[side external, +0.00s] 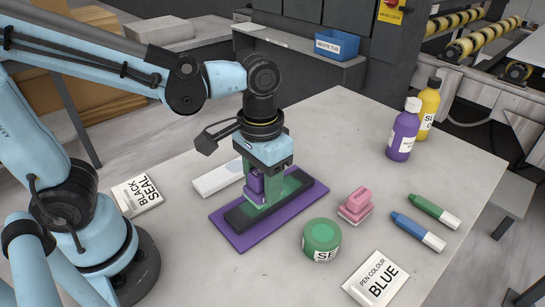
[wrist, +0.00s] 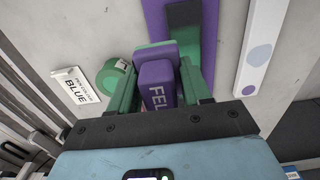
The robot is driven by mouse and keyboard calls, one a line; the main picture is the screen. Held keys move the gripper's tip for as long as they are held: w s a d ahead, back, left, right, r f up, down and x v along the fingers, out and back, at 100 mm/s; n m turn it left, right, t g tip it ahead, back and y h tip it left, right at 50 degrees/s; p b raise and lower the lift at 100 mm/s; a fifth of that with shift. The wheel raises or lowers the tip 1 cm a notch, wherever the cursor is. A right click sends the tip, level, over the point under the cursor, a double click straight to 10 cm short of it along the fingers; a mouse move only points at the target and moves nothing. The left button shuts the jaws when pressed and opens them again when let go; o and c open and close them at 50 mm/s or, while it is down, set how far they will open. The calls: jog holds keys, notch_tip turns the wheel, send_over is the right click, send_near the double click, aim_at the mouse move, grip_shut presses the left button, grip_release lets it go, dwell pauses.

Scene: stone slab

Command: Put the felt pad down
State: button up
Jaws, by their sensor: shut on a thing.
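The felt pad (wrist: 158,86) is a purple block with lettering starting "FEL" and a green part at its far end. My gripper (wrist: 163,75) is shut on it, with a green finger on each side. In the side view the purple of the pad (side external: 255,183) shows between the fingers of my gripper (side external: 266,192), low over a dark slab (side external: 238,218). The slab has a green area and lies on a purple mat (side external: 247,243). The fingers hide the pad's underside, so I cannot tell whether it touches the slab.
A white strip (side external: 218,177) lies behind the mat. A "BLACK SEAL" card (side external: 137,195) is at left. A pink stamp-like block (side external: 356,204), green round tin (side external: 321,238), "BLUE" card (side external: 377,280), two pens (side external: 418,231) and two bottles (side external: 404,132) stand or lie to the right.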

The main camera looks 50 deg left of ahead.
send_over(272, 282)
notch_tip(272, 282, down, 2)
jog(key=shift+f, duration=4)
jog(key=shift+f, duration=0.1)
jog(key=o, duration=1.3)
